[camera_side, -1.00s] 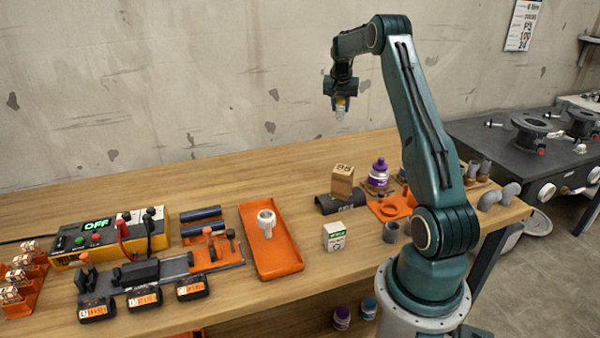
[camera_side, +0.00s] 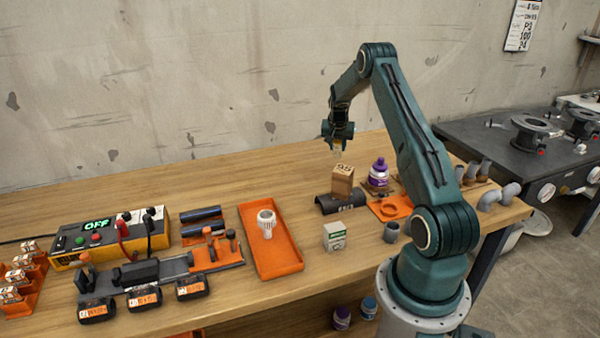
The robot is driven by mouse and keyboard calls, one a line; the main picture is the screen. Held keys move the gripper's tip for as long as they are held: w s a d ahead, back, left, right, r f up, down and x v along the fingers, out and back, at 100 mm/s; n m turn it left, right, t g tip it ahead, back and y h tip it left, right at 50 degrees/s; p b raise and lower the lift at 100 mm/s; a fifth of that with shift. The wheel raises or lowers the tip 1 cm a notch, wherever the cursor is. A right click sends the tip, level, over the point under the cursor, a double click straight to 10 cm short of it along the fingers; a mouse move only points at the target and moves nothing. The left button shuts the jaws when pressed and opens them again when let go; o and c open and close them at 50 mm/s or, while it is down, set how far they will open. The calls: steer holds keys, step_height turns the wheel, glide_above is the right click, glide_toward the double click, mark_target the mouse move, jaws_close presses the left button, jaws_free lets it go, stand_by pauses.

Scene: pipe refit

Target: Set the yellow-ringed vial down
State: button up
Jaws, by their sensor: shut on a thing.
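My gripper (camera_side: 337,141) points down in the air over the back of the bench, behind the cardboard box. It is shut on a small pale vial (camera_side: 337,150) with a yellowish band near the fingers. The vial hangs about upright, and its lower end is near the top of the cardboard box in the picture. I cannot tell its exact height above the bench. The fingers hide its upper part.
The cardboard box (camera_side: 342,181) stands by a dark curved holder (camera_side: 338,203). A purple bottle (camera_side: 379,173) and an orange plate (camera_side: 390,207) are to the right. An orange tray (camera_side: 276,262) holds a white fitting (camera_side: 266,222). The back-left bench (camera_side: 110,205) is clear.

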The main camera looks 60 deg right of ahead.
mark_target(337, 155)
steer(key=shift+f, duration=0.2)
steer(key=shift+f, duration=2.05)
steer(key=shift+f, duration=0.1)
steer(key=o, duration=0.9)
steer(key=shift+o, duration=0.2)
steer(key=v, duration=1.2)
